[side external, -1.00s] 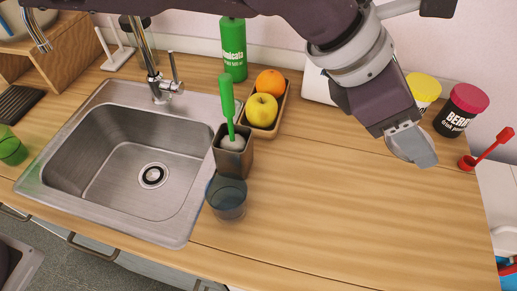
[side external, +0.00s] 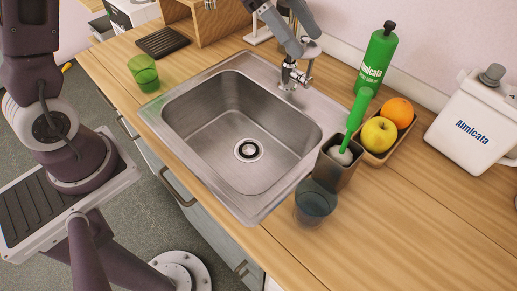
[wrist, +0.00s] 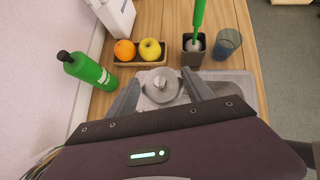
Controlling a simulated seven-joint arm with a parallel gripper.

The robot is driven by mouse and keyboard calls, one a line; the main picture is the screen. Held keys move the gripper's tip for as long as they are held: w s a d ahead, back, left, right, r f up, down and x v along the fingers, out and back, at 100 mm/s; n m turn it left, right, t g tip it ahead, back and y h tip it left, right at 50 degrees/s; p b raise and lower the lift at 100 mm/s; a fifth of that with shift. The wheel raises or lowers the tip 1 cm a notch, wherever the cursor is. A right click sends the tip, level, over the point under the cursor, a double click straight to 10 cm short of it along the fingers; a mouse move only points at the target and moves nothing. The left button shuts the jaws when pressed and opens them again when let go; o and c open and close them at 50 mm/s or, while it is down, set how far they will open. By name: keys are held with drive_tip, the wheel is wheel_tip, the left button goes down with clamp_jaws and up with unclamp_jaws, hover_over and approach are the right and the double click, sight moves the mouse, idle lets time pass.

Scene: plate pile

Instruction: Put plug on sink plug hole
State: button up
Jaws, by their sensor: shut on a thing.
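In the side external view my gripper (side external: 296,42) is high at the back of the sink, by the tap (side external: 289,77), apart from the plug hole. In the wrist view the plug and fingers hide much of the sink, and I cannot make out the hole there.
A dark square holder (side external: 334,171) with a green-handled brush and a blue cup (side external: 315,203) stand along the sink's right edge. A fruit tray (side external: 376,158), a green bottle (side external: 375,62) and a white jug (side external: 472,125) are behind. A green cup (side external: 144,72) stands left.

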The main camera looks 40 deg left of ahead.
drive_tip(key=s+a, duration=0.7)
drive_tip(key=a, duration=0.3)
drive_tip(key=f, duration=3.4)
drive_tip(key=shift+w+d+f, duration=0.25)
drive_tip(key=shift+w+f, duration=0.1)
drive_tip(key=shift+f, duration=0.15)
drive_tip(key=o, duration=1.5)
